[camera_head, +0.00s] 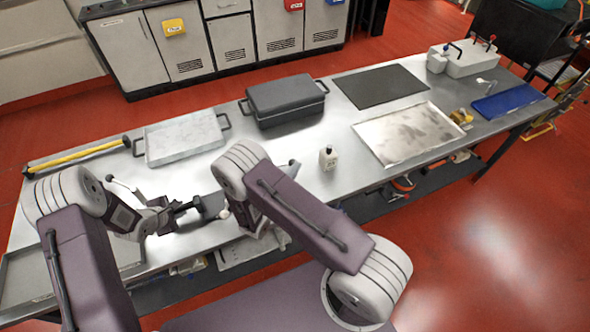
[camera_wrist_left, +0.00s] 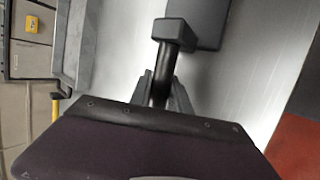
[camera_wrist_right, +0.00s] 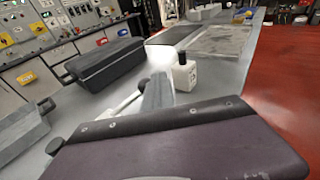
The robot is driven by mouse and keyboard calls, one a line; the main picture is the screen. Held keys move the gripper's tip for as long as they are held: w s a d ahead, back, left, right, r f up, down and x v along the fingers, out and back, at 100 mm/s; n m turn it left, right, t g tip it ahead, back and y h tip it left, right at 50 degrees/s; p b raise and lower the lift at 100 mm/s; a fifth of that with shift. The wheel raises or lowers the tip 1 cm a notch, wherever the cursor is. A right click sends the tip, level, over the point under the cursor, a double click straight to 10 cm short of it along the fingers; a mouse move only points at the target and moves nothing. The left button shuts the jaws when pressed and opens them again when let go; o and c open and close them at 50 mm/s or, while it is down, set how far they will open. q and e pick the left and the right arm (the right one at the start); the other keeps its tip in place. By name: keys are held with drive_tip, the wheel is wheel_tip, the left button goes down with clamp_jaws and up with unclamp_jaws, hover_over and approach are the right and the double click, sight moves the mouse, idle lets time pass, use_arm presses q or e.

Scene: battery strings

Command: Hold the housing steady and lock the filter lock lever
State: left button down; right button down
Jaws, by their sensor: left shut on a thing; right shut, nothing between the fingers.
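A dark block (camera_head: 212,205), which looks like the housing, lies at the table's front edge, partly behind my right arm; in the left wrist view a dark box (camera_wrist_left: 205,22) is at the top. My left gripper (camera_wrist_left: 162,92) is shut on the dark bar (camera_wrist_left: 166,62) joined to it; in the head view this gripper (camera_head: 176,211) reaches it from the left. My right gripper (camera_wrist_right: 157,92) is shut and empty, pointing towards a white bottle (camera_wrist_right: 185,74). A pale rod with a dark end (camera_wrist_right: 126,104) shows left of its fingers; I cannot tell whether it is the lock lever or whether they touch.
A grey tray (camera_head: 182,137) and a dark lidded case (camera_head: 287,98) stand behind the arms. The bottle (camera_head: 328,158) stands right of my right arm. A black mat (camera_head: 380,86) and a metal sheet (camera_head: 408,134) lie further right. The table between bottle and sheet is clear.

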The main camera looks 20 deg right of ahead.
use_arm(q)
drive_tip(key=shift+f, duration=0.1)
idle(0.7)
use_arm(e)
drive_tip(key=s+a+r, duration=0.1)
drive_tip(key=s+a, duration=0.2)
drive_tip(key=s, duration=0.3)
drive_tip(key=s+a+r, duration=0.2)
drive_tip(key=s+a, duration=0.1)
drive_tip(key=s, duration=0.4)
drive_tip(key=w+a+f, duration=0.1)
drive_tip(key=w+a, duration=0.4)
drive_tip(key=a, duration=0.2)
drive_tip(key=x, duration=1.4)
drive_tip(key=shift+f, duration=0.3)
drive_tip(key=shift+d, duration=0.15)
